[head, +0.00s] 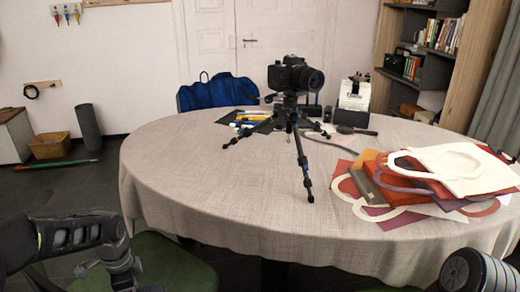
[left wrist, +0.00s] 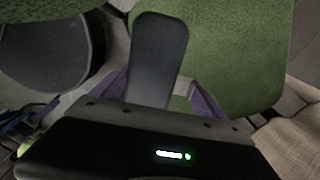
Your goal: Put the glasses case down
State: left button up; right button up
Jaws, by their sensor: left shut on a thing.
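The glasses case (left wrist: 160,50) is a long, dark, smooth shape with rounded ends. In the left wrist view it sticks out from between the fingers of my left gripper (left wrist: 158,92), which is shut on it. Its near end is hidden behind the gripper body. A green chair seat shows behind and below the case, and the case appears apart from it. In the head view my left arm comes in at the lower left, beside the table, and the case cannot be made out there. My right gripper is not seen.
The round table (head: 190,165) has a beige cloth. A camera on a tripod (head: 295,90) stands on it, with bags and papers (head: 440,170) at the right. The table's front left is bare. A green chair (head: 175,265) stands at the front, a blue bag (head: 220,92) behind.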

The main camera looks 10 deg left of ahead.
pick_arm(q)
jog(key=r+n, duration=0.1)
jog(key=n, duration=0.1)
jog(key=w+d+r+n+p, duration=0.1)
jog(key=n, duration=0.1)
jog(key=d+r+n+p, duration=0.1)
jog(key=r+n, duration=0.1)
jog(key=shift+w+d+r, duration=0.1)
jog(key=shift+w, duration=0.3)
jog(key=w+d+r+n+p, duration=0.2)
jog(key=w+d+r+p, duration=0.1)
jog(key=d+r+p, duration=0.3)
jog(key=w+d+r+n+p, duration=0.3)
jog(key=d+r+p, duration=0.4)
jog(key=d+r, duration=0.3)
jog(key=shift+d+r+n+p, duration=0.2)
jog(key=shift+r+n+p, duration=0.1)
jog(key=shift+r, duration=0.55)
jog(key=s+f, duration=0.3)
jog(key=f, duration=1.2)
jog(key=shift+s, duration=0.4)
jog(key=shift+s+f, duration=0.1)
